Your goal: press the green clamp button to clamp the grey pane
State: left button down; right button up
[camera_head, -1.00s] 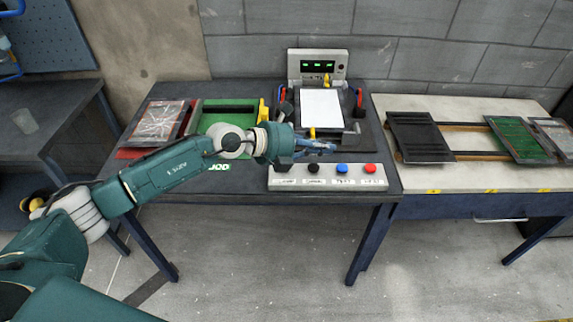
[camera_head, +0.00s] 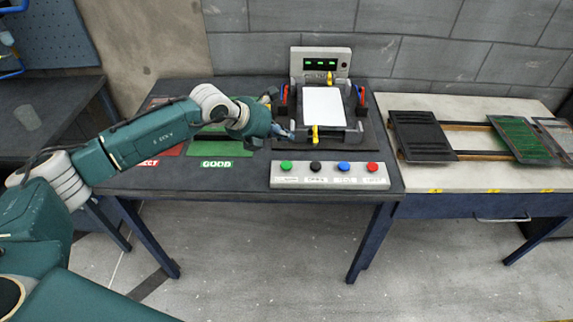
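The grey pane (camera_head: 323,106) looks pale, almost white, and lies flat in the test fixture (camera_head: 368,133) on the dark bench. Yellow clamp parts (camera_head: 315,134) show at its front and back edges. The button box (camera_head: 330,181) stands in front, with green (camera_head: 286,166), black, blue and red buttons. The green button is at its left end and in plain view. My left gripper (camera_head: 286,133) is behind and above the green button, apart from it, near the fixture's front left corner. Its fingers are too small to tell open from shut. My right gripper is out of view.
A display panel (camera_head: 320,65) with green lit readouts stands behind the fixture. A green GOOD area (camera_head: 222,152) and a red reject area lie to the left, partly behind my arm. A pale bench (camera_head: 463,180) at right holds dark and green panels on rails.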

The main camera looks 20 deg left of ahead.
aim_at(285, 166)
pick_arm(q)
notch_tip(285, 166, down, 8)
jog(key=b, duration=0.4)
jog(key=shift+r, duration=0.1)
jog(key=shift+f+b, duration=0.35)
jog(key=shift+b, duration=0.1)
dwell(0.8)
jog(key=shift+f+b, duration=0.4)
jog(key=shift+f+b, duration=0.4)
jog(key=shift+f, duration=0.1)
dwell(0.6)
jog(key=shift+r, duration=0.1)
jog(key=shift+r+p, duration=0.5)
jog(key=shift+r, duration=0.35)
